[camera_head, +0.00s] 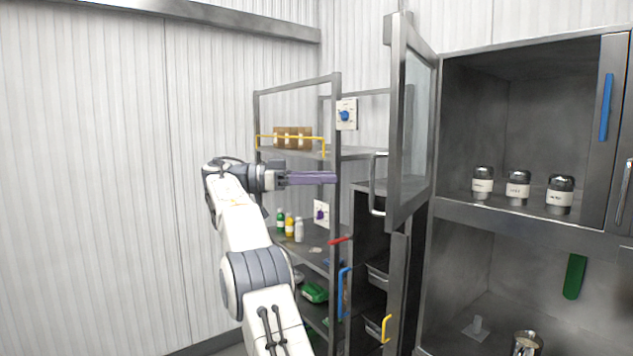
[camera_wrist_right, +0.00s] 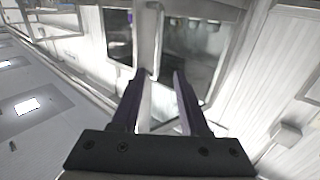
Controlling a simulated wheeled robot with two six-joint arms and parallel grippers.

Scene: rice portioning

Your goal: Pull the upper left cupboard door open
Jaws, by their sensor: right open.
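The upper left cupboard door (camera_head: 397,130), a grey metal frame with a glass pane, stands swung wide open to the left of the upper compartment. Its silver bar handle (camera_head: 374,185) is on its left side. My right gripper (camera_head: 336,178), with purple fingers, is left of the handle, apart from it and seemingly empty. In the right wrist view its fingers (camera_wrist_right: 160,78) are spread, with a pale upright bar beyond them; I cannot tell which part that is. My left gripper is out of view.
Jars with dark lids (camera_head: 517,187) stand on the cupboard's upper shelf. A metal rack (camera_head: 337,240) with bottles and a cardboard box (camera_head: 293,138) stands behind my arm. The wall side at left is clear.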

